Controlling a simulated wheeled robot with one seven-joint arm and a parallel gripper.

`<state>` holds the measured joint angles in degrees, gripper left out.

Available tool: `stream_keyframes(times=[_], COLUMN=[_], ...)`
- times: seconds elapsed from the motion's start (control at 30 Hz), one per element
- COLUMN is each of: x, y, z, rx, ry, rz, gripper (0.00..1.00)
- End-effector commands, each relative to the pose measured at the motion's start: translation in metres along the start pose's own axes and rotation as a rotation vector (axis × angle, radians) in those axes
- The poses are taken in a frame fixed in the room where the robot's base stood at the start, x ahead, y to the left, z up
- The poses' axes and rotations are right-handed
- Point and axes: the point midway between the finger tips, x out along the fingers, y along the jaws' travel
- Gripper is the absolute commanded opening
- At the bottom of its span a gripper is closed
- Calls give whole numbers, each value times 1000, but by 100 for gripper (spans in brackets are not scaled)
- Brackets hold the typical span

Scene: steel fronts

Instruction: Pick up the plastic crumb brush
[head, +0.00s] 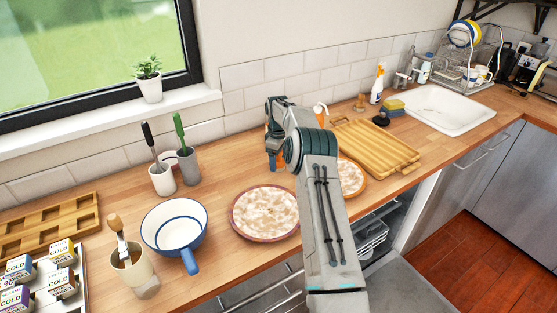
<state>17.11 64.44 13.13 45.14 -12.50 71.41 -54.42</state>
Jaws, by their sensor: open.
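I cannot make out the plastic crumb brush for certain. A brush-like tool with a wooden handle (115,224) stands in a cream cup (131,272) at the front left. A green-handled tool (179,129) and a black-handled tool (149,137) stand in two cups by the wall. A small orange and white thing (320,109) shows behind my arm, partly hidden. My gripper (271,162) is open over the back of the counter, near the tiled wall. My arm hides the counter behind it, and I see nothing between the fingers.
A blue-rimmed white pan (174,225) and a pizza-like round (262,212) lie left of my arm. Another round (350,177) and a wooden tray (374,145) lie to its right. An open dishwasher (375,240) is below.

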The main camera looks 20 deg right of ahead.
Motion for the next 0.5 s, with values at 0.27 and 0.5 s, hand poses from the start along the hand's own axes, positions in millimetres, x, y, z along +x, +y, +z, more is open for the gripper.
stream_keyframes(times=[0.27, 0.5], x=[1, 1], y=[0, 0], z=[0, 0], rx=[0, 0], ry=[0, 0], rz=[0, 0], gripper=[57, 25])
